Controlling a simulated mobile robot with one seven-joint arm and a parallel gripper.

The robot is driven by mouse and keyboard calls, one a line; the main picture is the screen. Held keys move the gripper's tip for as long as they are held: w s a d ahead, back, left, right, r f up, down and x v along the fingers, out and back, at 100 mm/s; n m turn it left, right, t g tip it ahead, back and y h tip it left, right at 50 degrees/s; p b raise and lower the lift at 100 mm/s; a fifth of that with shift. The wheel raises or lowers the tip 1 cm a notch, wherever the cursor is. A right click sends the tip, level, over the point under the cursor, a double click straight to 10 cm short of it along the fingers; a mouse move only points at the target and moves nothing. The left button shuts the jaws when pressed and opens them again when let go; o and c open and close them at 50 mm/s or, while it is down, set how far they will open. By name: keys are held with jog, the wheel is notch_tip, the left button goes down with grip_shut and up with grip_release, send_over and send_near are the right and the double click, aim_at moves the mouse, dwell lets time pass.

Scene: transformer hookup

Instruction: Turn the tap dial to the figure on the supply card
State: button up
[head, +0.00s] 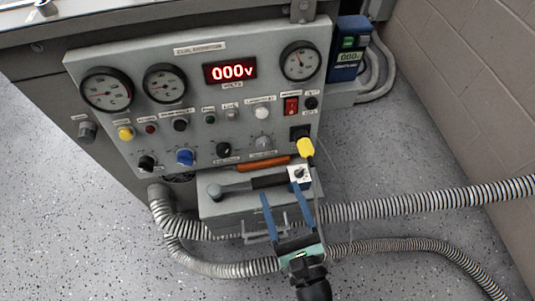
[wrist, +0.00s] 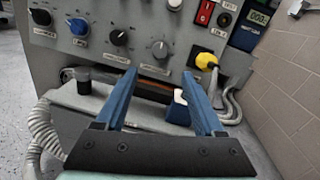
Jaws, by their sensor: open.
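The grey panel (head: 110,60) carries a grey pointer knob (head: 263,143) and a black knob (head: 223,150) in its lower row. Both have labels too small to read, so I cannot tell which is the tap dial. The grey knob (wrist: 159,49) also shows in the wrist view, beyond my fingertips. My gripper (wrist: 159,73) is open and empty, its blue fingers apart and short of the panel. In the head view my gripper (head: 282,192) is over the box in front of the panel. I cannot make out a supply card or its figure.
A box (head: 225,212) with a dark-handled lever and a white-and-blue block (head: 299,174) juts below the panel. A yellow plug (head: 305,147) sits right of the grey knob. The red display (head: 230,72) reads 000v. Ribbed hoses (head: 430,203) cross the floor; a wall stands right.

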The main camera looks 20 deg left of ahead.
aim_at(265, 148)
jog(key=b+x, duration=0.2)
jog(key=x, duration=0.8)
jog(key=shift+w+a, duration=0.15)
jog(key=shift+w, duration=0.05)
grip_shut()
